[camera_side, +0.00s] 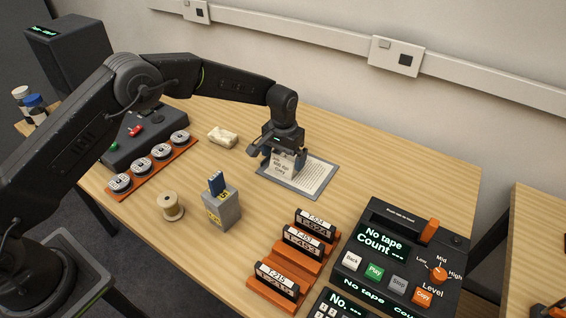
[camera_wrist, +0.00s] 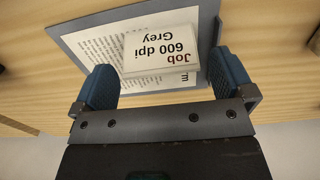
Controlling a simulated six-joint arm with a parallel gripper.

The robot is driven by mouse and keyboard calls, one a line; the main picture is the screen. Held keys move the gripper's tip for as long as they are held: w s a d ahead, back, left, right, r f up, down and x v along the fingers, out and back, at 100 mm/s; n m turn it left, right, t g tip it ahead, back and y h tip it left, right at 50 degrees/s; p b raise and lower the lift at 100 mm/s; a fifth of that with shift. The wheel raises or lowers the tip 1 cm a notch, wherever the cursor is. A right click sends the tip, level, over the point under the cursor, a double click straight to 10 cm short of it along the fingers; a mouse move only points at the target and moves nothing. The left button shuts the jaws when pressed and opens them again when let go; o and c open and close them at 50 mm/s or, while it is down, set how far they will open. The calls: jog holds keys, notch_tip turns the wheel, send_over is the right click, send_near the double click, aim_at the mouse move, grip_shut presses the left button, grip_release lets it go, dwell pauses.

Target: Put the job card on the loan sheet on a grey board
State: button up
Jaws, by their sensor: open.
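The job card (camera_side: 284,167) is white with dark print and stands at the left part of the printed loan sheet (camera_side: 316,174). The sheet lies on the grey board (camera_side: 297,193). My gripper (camera_side: 281,158) is low over the board, with its fingers either side of the card. In the wrist view the card (camera_wrist: 160,48) reads "Job 600 dpi Grey", upside down, over the sheet (camera_wrist: 95,48) and board (camera_wrist: 66,42). The blue fingers of my gripper (camera_wrist: 162,80) are open, with gaps beside the card. The card's underside is hidden.
A white block (camera_side: 222,137) lies left of the board. A grey holder with blue pieces (camera_side: 221,208) and a spool (camera_side: 171,207) stand in front. Orange racks with labelled pieces (camera_side: 290,262) and a control box (camera_side: 400,258) fill the front right. Bare wood surrounds the board.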

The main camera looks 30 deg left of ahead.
notch_tip(320, 180, up, 9)
jog(key=shift+r, duration=0.1)
notch_tip(320, 180, up, 12)
jog(key=t, duration=0.2)
send_over(283, 158)
jog(key=s+a, duration=0.4)
jog(key=s, duration=0.3)
jog(key=s+a+r+t, duration=0.1)
jog(key=s+a+r, duration=0.2)
jog(key=s+r, duration=0.5)
jog(key=s+a+f+t, duration=0.1)
jog(key=s, duration=0.9)
jog(key=s+a+f+t, duration=0.1)
jog(key=s+a+f, duration=0.1)
jog(key=s, duration=0.8)
jog(key=shift+s+f+t, duration=0.2)
jog(key=shift+s+t, duration=0.1)
